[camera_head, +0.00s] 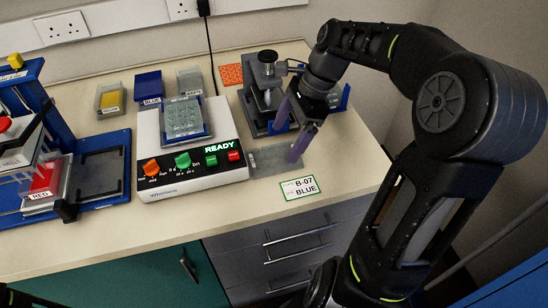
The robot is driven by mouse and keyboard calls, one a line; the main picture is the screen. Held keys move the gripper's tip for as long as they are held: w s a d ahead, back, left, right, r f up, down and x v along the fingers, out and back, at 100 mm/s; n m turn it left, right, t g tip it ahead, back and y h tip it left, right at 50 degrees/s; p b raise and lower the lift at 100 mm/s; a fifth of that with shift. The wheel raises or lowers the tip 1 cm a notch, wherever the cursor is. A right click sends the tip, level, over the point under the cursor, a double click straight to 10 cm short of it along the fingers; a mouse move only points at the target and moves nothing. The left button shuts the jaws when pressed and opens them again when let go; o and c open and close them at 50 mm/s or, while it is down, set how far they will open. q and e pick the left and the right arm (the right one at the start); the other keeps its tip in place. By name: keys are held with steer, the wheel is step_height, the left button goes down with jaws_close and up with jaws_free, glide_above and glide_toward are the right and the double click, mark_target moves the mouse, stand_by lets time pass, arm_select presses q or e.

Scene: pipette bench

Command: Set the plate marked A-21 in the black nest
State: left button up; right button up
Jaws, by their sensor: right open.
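My right gripper (293,128) is open, its two purple fingers pointing down and apart with nothing visible between them. It is over the front of the clamp device, near a flat grey plate-like piece (268,160) on the bench. A clear multi-well plate (183,117) sits on top of the white shaker (192,168), whose display reads READY. I cannot read A-21 on anything. A dark rectangular bed (100,173) lies in the blue-framed device at left; I cannot tell if it is the black nest. My left gripper is not in view.
Behind the shaker stand a grey bin with yellow (110,98), a blue bin (149,88) and a grey bin (190,80). A red RED-labelled block (46,178) is at left. The front bench strip is mostly clear.

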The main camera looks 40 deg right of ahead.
mark_target(274, 158)
steer(key=shift+a+f, duration=0.1)
steer(key=shift+f, duration=0.05)
steer(key=x, duration=0.5)
steer(key=shift+w+p, duration=0.2)
steer(key=shift+p, duration=0.15)
steer(key=shift+c, duration=0.3)
steer(key=c, duration=1.2)
step_height(274, 158, up, 10)
steer(key=shift+r, duration=0.1)
stand_by(0.5)
